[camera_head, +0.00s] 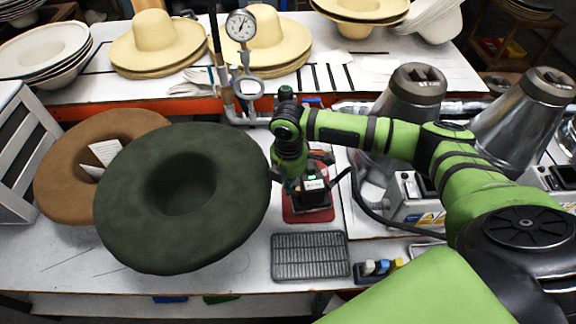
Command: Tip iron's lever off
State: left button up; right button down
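My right gripper (312,187) hangs over the table's middle, pointing down, above a red flat base (308,214). Its dark finger links show at its sides, but the fingertips are hidden under its body, so I cannot tell whether it is open or shut. I cannot make out the iron or its lever; what stands on the red base is mostly covered by the gripper. My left gripper is not in view.
A green felt hat (225,215) and a brown one (60,180) lie left of the gripper. A ribbed grey tray (310,256) lies in front. A gauge (241,25) on pipes stands behind. Metal cones (405,105) stand on the right.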

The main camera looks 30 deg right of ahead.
jog(key=shift+f+b, duration=0.35)
jog(key=shift+f, duration=0.6)
jog(key=shift+r, duration=0.1)
notch_tip(320, 180, up, 7)
jog(key=p, duration=0.8)
dwell(0.3)
